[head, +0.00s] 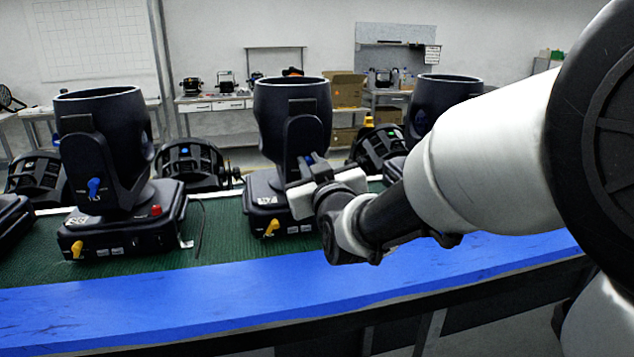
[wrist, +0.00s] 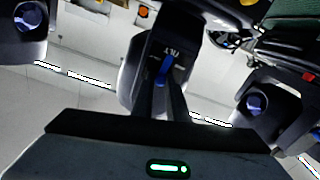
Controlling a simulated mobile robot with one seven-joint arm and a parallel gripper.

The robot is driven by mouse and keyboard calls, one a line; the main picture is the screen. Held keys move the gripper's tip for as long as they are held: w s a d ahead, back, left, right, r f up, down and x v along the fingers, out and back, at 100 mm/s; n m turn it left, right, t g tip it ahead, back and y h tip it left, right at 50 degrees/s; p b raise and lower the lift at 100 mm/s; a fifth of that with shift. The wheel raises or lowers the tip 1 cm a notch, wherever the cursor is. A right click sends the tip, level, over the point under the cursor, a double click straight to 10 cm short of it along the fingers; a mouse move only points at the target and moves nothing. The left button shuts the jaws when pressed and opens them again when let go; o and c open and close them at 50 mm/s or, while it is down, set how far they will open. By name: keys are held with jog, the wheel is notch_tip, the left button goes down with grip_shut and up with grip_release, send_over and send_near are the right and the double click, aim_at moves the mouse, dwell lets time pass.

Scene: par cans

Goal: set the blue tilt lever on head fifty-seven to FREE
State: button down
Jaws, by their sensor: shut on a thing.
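The middle moving head (head: 292,105) stands upright on its base; its white label (head: 265,200) seems to read 57, though it is small. My gripper (head: 308,170) is at the side of this head's yoke arm and covers most of its lever in the head view. In the wrist view the blue tilt lever (wrist: 163,68) sits on the dark yoke next to a TILT marking. My gripper (wrist: 162,88) is shut on the lever, one finger on each side. The lettering at the lever's end positions is too small or hidden to read.
Another head (head: 100,140) stands to the left with its own blue lever (head: 94,188), a red knob and a yellow lever (head: 77,249). A yellow lever (head: 271,228) is low on the middle base. A third head (head: 440,95) is partly behind my arm. A blue edge (head: 200,305) runs along the front.

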jog(key=shift+s+a+f+n+b, duration=0.1)
jog(key=shift+a+n+b, duration=0.2)
jog(key=shift+n+b, duration=0.8)
jog(key=shift+s+a+f+n+b, duration=0.1)
jog(key=shift+a+n+b, duration=0.25)
jog(key=shift+n+b, duration=0.8)
jog(key=shift+s+a+n+b, duration=0.1)
jog(key=shift+a+n+b, duration=0.2)
jog(key=shift+n+b, duration=0.8)
jog(key=shift+n, duration=0.25)
jog(key=c, duration=1.7)
grip_release()
jog(key=shift+w, duration=0.1)
jog(key=shift+c, duration=0.2)
